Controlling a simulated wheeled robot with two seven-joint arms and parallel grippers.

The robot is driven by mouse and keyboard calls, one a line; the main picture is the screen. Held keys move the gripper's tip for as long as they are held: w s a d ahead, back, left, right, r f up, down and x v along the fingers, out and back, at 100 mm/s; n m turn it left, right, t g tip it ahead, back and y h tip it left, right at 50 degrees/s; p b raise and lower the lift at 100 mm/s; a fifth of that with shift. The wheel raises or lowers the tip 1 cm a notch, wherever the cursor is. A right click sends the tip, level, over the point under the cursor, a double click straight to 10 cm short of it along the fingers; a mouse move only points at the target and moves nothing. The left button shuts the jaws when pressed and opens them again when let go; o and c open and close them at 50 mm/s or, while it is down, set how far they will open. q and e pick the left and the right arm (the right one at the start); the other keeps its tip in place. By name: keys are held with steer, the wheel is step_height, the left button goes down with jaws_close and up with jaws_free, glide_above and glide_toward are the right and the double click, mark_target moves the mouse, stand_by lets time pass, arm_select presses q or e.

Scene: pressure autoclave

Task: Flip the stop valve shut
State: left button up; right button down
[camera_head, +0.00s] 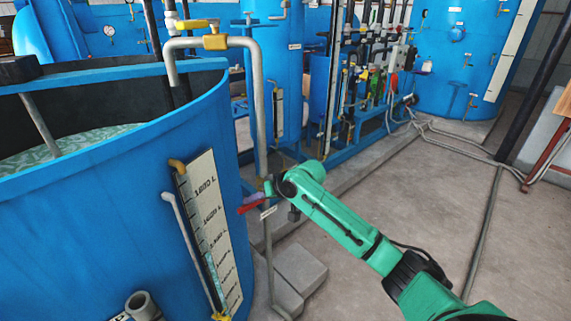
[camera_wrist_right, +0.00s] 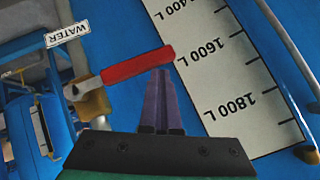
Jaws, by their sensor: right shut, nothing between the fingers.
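The stop valve has a red lever handle (camera_wrist_right: 138,65) on a brass body (camera_wrist_right: 92,105). In the right wrist view the lever reaches from the body at left toward the tank's scale. In the head view the lever (camera_head: 249,208) is small, beside the big tank. My right gripper (camera_wrist_right: 160,74) is shut and empty, its purple fingers together. Their tips meet the lever near its free end in the picture; I cannot tell whether they touch it. My green right arm comes in from the lower right and partly hides the valve. My left gripper is not in view.
A blue open tank (camera_head: 90,220) with a white litre scale (camera_head: 212,220) stands close at left. A WATER label (camera_wrist_right: 67,34) is by the valve. A grey pipe (camera_head: 258,100) rises behind my wrist. Concrete blocks (camera_head: 292,268) lie below. The floor at right is mostly clear.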

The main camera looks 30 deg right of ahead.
steer(key=shift+s+f, duration=0.15)
steer(key=shift+f, duration=0.15)
steer(key=s+d+r+p, duration=0.1)
steer(key=s+r, duration=0.5)
steer(key=r, duration=0.5)
steer(key=shift+s+d+r, duration=0.15)
steer(key=shift+s+r, duration=0.15)
steer(key=shift+s, duration=0.1)
